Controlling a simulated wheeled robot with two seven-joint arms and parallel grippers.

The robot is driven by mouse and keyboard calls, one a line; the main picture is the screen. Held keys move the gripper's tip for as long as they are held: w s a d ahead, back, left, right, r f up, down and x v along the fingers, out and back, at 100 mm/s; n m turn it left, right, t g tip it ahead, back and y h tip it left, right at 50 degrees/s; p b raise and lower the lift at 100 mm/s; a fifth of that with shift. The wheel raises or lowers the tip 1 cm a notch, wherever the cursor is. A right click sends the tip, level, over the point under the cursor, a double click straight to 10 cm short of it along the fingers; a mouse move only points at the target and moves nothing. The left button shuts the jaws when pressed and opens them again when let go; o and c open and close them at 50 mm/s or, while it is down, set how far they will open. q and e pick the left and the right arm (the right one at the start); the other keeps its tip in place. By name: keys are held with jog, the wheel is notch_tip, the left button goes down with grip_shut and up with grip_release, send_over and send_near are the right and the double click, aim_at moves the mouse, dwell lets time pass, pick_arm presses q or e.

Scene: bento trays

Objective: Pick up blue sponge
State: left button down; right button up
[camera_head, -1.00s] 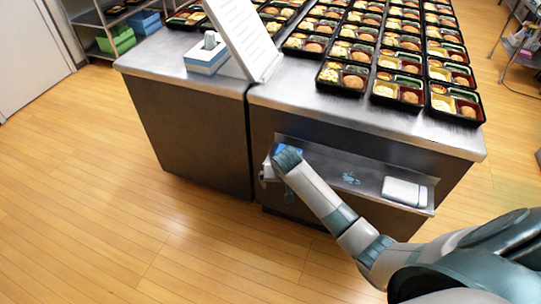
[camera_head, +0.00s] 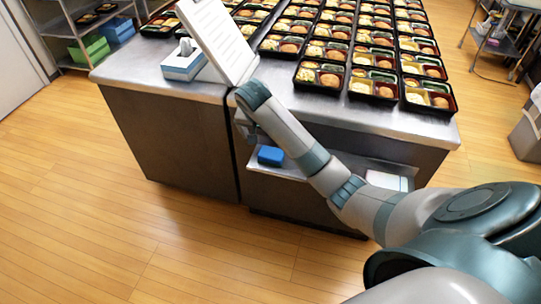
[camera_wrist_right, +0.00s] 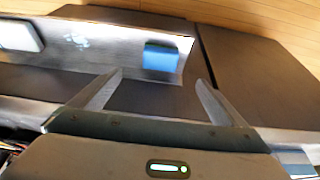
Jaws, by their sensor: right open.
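A blue sponge (camera_head: 271,156) lies on the low metal shelf at the front of the counter, near the shelf's left end. It also shows in the right wrist view (camera_wrist_right: 161,57), beyond and between my fingertips. My right gripper (camera_wrist_right: 158,82) is open and empty, its two fingers apart and not touching the sponge. In the head view my right gripper (camera_head: 246,128) is mostly hidden behind my wrist, up and left of the sponge. My left gripper is not in view.
The shelf (camera_head: 294,170) also holds a white case (camera_head: 388,180), partly hidden by my arm. The counter (camera_head: 170,78) above carries many bento trays (camera_head: 372,86), a white slanted panel (camera_head: 217,38) and a tissue box (camera_head: 184,62). The wooden floor in front is clear.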

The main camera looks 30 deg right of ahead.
dwell(0.3)
send_over(271, 155)
jog(key=s+a, duration=0.1)
jog(key=f, duration=0.5)
jog(key=f+p, duration=0.1)
jog(key=f, duration=0.4)
jog(key=shift+s+a+f, duration=0.15)
jog(key=shift+a+f, duration=0.05)
jog(key=shift+f, duration=0.05)
jog(key=shift+d+f, duration=0.1)
jog(key=shift+f, duration=0.3)
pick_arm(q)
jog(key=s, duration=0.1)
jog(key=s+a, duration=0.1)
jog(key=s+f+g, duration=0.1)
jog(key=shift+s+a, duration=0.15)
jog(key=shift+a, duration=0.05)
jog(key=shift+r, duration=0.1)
pick_arm(e)
jog(key=shift+f, duration=0.1)
